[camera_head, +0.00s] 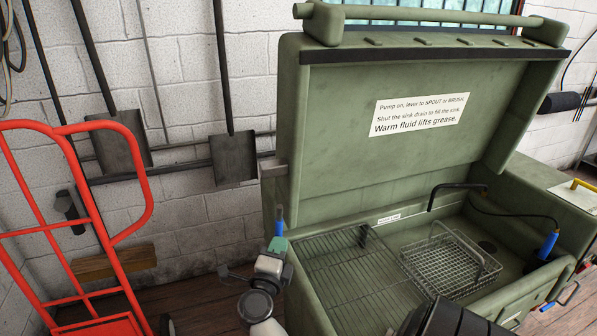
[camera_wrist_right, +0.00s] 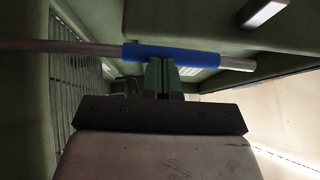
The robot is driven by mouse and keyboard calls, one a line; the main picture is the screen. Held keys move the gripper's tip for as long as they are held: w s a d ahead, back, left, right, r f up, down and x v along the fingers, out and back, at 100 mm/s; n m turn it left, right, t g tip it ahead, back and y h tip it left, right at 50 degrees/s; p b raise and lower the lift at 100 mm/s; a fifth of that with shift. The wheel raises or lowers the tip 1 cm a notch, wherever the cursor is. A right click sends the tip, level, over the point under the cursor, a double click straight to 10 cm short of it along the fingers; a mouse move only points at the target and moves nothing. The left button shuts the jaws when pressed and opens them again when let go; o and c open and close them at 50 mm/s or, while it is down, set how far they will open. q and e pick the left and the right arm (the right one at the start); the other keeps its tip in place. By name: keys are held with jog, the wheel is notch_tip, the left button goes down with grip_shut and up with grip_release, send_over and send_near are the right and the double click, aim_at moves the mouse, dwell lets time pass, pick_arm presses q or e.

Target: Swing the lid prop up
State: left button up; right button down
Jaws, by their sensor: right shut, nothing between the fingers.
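The lid prop is a grey rod with a blue sleeve. In the right wrist view the lid prop (camera_wrist_right: 175,54) runs across the picture, in front of my fingertips. In the head view the blue sleeve of the lid prop (camera_head: 280,214) shows at the left side of the green parts washer. My right gripper (camera_head: 278,238) is just below the sleeve, its green fingers shut and empty. In the right wrist view the gripper (camera_wrist_right: 161,68) is at the sleeve; whether it touches is unclear. The washer lid (camera_head: 345,150) stands open. My left gripper is not seen.
The washer sink holds a wire rack (camera_head: 345,275) and a wire basket (camera_head: 445,265). A black spout (camera_head: 455,186) and a blue-handled brush (camera_head: 548,245) are at its right. A red hand truck (camera_head: 90,230) stands at the left. Shovels hang on the wall.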

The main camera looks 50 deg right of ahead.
pick_arm(q)
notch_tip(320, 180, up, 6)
jog(key=p, duration=0.5)
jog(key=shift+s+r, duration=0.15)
pick_arm(e)
jog(key=w+d+r+n+y, duration=0.1)
jog(key=w+d, duration=0.2)
jog(key=w, duration=0.2)
jog(key=shift+d+r, duration=0.15)
jog(key=shift+r, duration=0.25)
